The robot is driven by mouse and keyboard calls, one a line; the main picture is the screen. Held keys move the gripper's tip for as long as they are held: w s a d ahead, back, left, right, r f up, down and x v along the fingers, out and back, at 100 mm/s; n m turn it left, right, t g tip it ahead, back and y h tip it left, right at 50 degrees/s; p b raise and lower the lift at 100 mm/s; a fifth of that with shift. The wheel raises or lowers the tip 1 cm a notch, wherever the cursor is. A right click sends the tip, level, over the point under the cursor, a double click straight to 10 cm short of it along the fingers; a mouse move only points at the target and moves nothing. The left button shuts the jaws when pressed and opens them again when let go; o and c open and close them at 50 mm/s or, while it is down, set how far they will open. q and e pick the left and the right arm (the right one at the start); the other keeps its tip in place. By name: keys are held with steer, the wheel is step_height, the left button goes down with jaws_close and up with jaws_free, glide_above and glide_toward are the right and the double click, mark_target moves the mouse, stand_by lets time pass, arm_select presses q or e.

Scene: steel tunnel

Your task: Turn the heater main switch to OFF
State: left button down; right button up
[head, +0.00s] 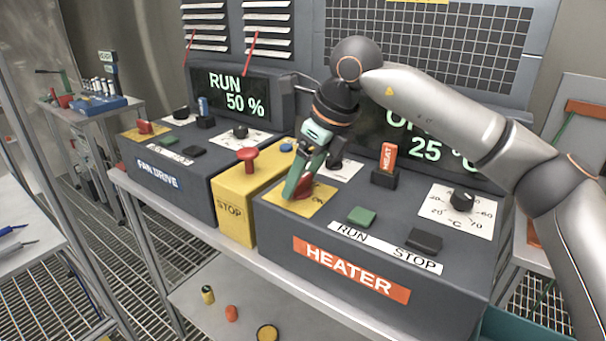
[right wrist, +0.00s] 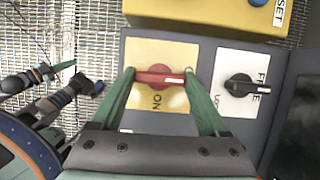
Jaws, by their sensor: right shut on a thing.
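The heater main switch is a red handle (right wrist: 160,77) on a yellow plate (right wrist: 150,52) on the heater box; it also shows in the head view (head: 303,187). In the right wrist view the handle lies crosswise, its white mark at the right end, away from the ON lettering below it. I cannot make out an OFF label. My right gripper (head: 296,190) has its green fingers on the two ends of the handle, shut on it; the fingers show left and right of it in the right wrist view (right wrist: 160,80). My left gripper is not in view in the head view.
The yellow STOP box (head: 238,207) with a red mushroom button (head: 247,158) stands just left of the heater box.

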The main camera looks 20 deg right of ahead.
steer(key=o, duration=1.2)
steer(key=shift+o, duration=0.2)
steer(key=shift+r, duration=0.1)
steer(key=v, duration=1.2)
steer(key=shift+s, duration=0.15)
steer(key=shift+r, duration=0.15)
